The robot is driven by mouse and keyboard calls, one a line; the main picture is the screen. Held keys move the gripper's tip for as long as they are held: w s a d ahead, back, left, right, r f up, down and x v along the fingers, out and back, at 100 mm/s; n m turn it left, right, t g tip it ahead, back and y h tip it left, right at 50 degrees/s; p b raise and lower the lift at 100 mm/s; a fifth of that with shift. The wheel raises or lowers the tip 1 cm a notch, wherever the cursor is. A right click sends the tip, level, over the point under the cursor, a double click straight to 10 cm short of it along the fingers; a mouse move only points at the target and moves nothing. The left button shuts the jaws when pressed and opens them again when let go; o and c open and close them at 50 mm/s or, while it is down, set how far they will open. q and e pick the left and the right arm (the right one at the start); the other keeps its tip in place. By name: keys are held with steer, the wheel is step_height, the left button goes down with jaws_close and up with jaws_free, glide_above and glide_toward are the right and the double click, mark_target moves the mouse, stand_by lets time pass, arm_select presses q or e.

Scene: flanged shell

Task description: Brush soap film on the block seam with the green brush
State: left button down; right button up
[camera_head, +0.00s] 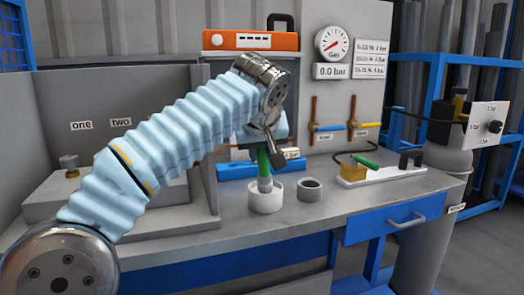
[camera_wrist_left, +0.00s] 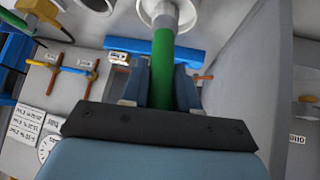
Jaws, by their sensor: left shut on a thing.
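The green brush (camera_head: 263,161) is upright in my left gripper (camera_head: 268,142), bristles down at the mouth of a white cup (camera_head: 266,203). The tip is partly hidden by the cup's rim. In the left wrist view, the two fingers of my left gripper (camera_wrist_left: 161,86) are shut on the green handle (camera_wrist_left: 162,68), and the white cup (camera_wrist_left: 180,10) lies at the brush's far end. A blue block (camera_head: 236,171) lies behind the cup; my wrist hides part of it, and I cannot make out a seam. My right gripper is in neither view.
A grey ring (camera_head: 310,190) stands right of the cup. A white plate (camera_head: 382,176) with a brass block (camera_head: 353,174) and green-handled lever is further right. A gauge panel (camera_head: 343,90) with valves and an orange case (camera_head: 250,40) stand behind. The front bench top (camera_head: 220,239) is clear.

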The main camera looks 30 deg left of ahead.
arm_select(q)
steer(key=shift+r+p, duration=1.45)
step_height(320, 180, up, 2)
steer(key=shift+r+p, duration=0.1)
steer(key=shift+p, duration=0.2)
steer(key=shift+r, duration=0.95)
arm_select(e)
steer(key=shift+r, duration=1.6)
